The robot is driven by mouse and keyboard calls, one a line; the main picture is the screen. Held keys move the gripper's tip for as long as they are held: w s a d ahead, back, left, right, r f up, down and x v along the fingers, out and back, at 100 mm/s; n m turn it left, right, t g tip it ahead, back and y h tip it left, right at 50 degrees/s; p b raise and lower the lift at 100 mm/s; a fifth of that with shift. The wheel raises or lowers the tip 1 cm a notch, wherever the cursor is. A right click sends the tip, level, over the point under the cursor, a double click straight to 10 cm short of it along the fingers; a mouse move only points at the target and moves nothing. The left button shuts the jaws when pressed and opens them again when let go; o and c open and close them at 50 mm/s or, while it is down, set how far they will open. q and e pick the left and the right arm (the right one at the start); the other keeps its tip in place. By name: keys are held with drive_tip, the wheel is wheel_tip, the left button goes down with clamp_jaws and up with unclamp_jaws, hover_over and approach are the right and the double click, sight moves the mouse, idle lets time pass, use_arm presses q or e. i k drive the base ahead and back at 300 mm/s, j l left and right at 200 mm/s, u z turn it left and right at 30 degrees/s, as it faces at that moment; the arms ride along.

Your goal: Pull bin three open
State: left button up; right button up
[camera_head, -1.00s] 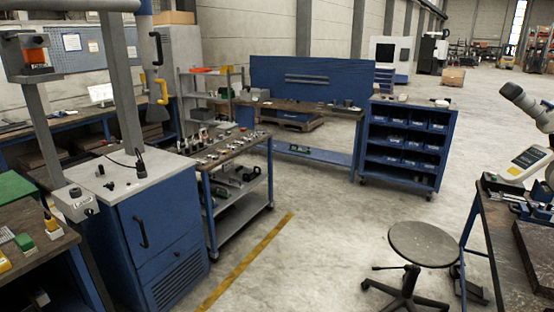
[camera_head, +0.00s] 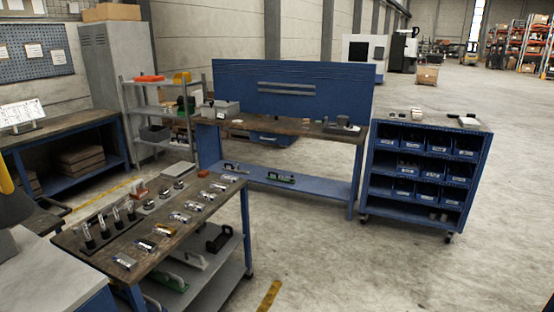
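A blue wheeled bin rack (camera_head: 421,175) stands at the right of the head view, several steps away. It holds rows of blue bins (camera_head: 410,142) with pale labels on their fronts. The label writing is too small to read, so I cannot tell which one is bin three. The bins look pushed in. A lower shelf holds a few small loose items. Neither of my grippers is in view.
A tool-covered cart (camera_head: 165,225) stands close at the lower left. A blue-backed workbench (camera_head: 290,125) stands left of the rack. A grey cabinet corner (camera_head: 60,280) is at the near left. Open concrete floor (camera_head: 330,255) lies before the rack.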

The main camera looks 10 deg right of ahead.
sight(412, 140)
drive_tip(key=i+l+z, duration=0.25)
drive_tip(key=i, duration=0.45)
drive_tip(key=i+z, duration=0.25)
drive_tip(key=i, duration=0.4)
drive_tip(key=i+j+z, duration=0.1)
drive_tip(key=i+z, duration=0.2)
drive_tip(key=i, duration=0.4)
drive_tip(key=i+j+z, duration=0.25)
drive_tip(key=i, duration=0.45)
drive_tip(key=i+l+z, duration=0.1)
drive_tip(key=i, duration=0.6)
drive_tip(key=i+l+z, duration=0.1)
drive_tip(key=i+l, duration=0.2)
drive_tip(key=i, duration=0.45)
drive_tip(key=i+l+z, duration=0.15)
drive_tip(key=i, duration=0.55)
drive_tip(key=i+l+u, duration=0.15)
drive_tip(key=i+l, duration=0.2)
drive_tip(key=i+l+u, duration=0.2)
drive_tip(key=i+l, duration=0.15)
drive_tip(key=l, duration=0.2)
